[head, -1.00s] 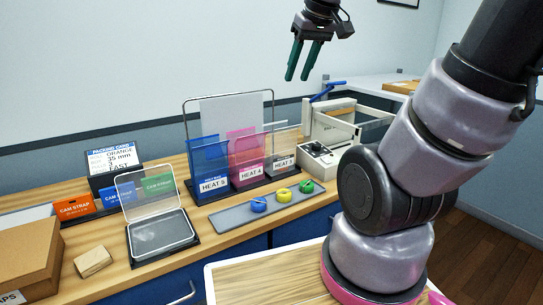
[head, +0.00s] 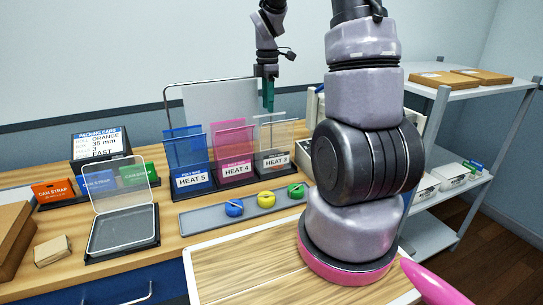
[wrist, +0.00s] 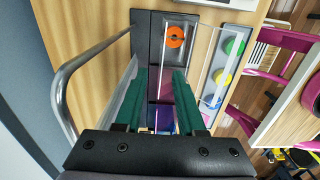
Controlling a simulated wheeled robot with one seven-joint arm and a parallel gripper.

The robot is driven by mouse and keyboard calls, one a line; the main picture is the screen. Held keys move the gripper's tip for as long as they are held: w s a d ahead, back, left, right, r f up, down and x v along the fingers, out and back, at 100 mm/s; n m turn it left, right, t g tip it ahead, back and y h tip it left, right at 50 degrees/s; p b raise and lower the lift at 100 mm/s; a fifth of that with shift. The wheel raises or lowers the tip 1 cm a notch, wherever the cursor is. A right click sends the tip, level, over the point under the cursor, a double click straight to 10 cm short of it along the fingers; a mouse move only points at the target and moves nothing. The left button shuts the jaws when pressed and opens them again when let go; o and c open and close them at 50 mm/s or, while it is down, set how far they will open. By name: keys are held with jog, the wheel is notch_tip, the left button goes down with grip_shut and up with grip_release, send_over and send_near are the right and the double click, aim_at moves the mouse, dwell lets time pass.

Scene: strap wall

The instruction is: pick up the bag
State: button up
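A rack (head: 205,188) on the bench holds upright bags: a blue bag (head: 185,150) labelled HEAT 5, a pink bag (head: 232,143) labelled HEAT 4 and a clear bag (head: 273,135) labelled HEAT 3. My gripper (head: 268,92) points down over the rack's right part, near the clear bag's top. In the wrist view my gripper's (wrist: 167,78) two green fingers are apart, above the bags' top edges. An orange coil (wrist: 175,36) shows low at the clear end of the rack; whether it lies inside the clear bag I cannot tell. Nothing shows held between the fingers.
A metal hoop (wrist: 65,90) stands behind the rack. A grey tray (head: 250,210) with blue, yellow and green coils lies in front. A clear-lidded box (head: 122,230), strap cards (head: 97,182) and a packing card (head: 100,145) stand at left. Shelves (head: 450,185) stand at right.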

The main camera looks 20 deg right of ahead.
aim_at(273, 143)
notch_tip(273, 143, down, 7)
jog(key=shift+s+d+f, duration=0.15)
jog(key=shift+d+f, duration=0.05)
jog(key=shift+d, duration=0.05)
grip_shut()
dwell(1.5)
